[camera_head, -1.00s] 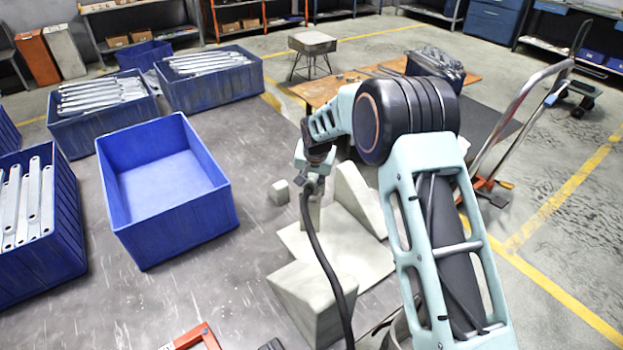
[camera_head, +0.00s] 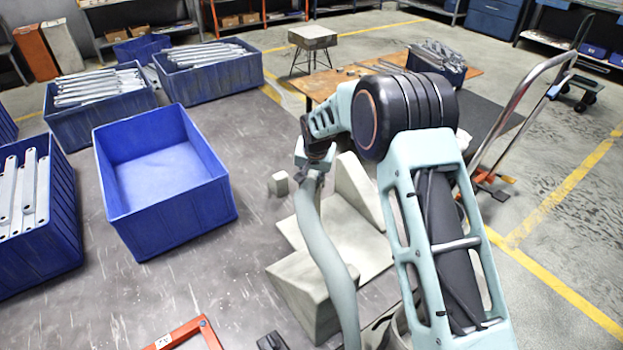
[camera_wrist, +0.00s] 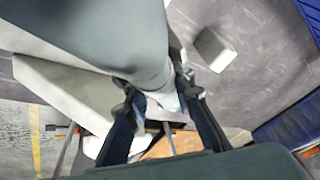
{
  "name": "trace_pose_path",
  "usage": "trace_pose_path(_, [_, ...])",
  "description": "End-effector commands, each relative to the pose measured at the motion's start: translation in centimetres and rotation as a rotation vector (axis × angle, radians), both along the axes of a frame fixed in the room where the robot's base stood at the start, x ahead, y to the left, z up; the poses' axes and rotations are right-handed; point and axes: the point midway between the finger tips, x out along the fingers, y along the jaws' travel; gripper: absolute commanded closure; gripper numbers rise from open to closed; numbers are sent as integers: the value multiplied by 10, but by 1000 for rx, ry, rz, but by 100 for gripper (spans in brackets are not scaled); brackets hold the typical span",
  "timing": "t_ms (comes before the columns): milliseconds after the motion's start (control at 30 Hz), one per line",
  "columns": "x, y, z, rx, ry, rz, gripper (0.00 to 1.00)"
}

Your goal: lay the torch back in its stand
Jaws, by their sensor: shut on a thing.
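The torch shows in the head view as a long, curved grey tube (camera_head: 318,235) running from my gripper (camera_head: 313,172) down toward the picture's bottom. In the wrist view the torch (camera_wrist: 105,35) is a thick grey cylinder, narrowing between my gripper's fingers (camera_wrist: 160,92), which are shut on it. The stand (camera_head: 345,240) appears to be the pale grey plate with a wedge-shaped upright behind and a block in front. My gripper is over the stand's back left part. The torch crosses in front of the stand. Whether they touch, I cannot tell.
A small pale cube (camera_head: 278,184) lies left of the stand; it also shows in the wrist view (camera_wrist: 214,49). An empty blue bin (camera_head: 165,185) stands further left, with bracket-filled bins (camera_head: 98,103) behind. A red frame (camera_head: 188,334) is at the front. Bare tabletop lies between.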

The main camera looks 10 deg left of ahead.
Motion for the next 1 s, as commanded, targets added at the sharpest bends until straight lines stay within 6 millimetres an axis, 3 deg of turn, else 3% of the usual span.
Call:
trace_pose_path(467, [1, 1, -4, 2, -3, 0, 100])
trace_pose_path(500, [1, 1, -4, 2, -3, 0, 77])
trace_pose_path(667, [1, 1, -4, 1, -2, 0, 59])
trace_pose_path(1000, [-1, 0, -5, -1, 2, 0, 58])
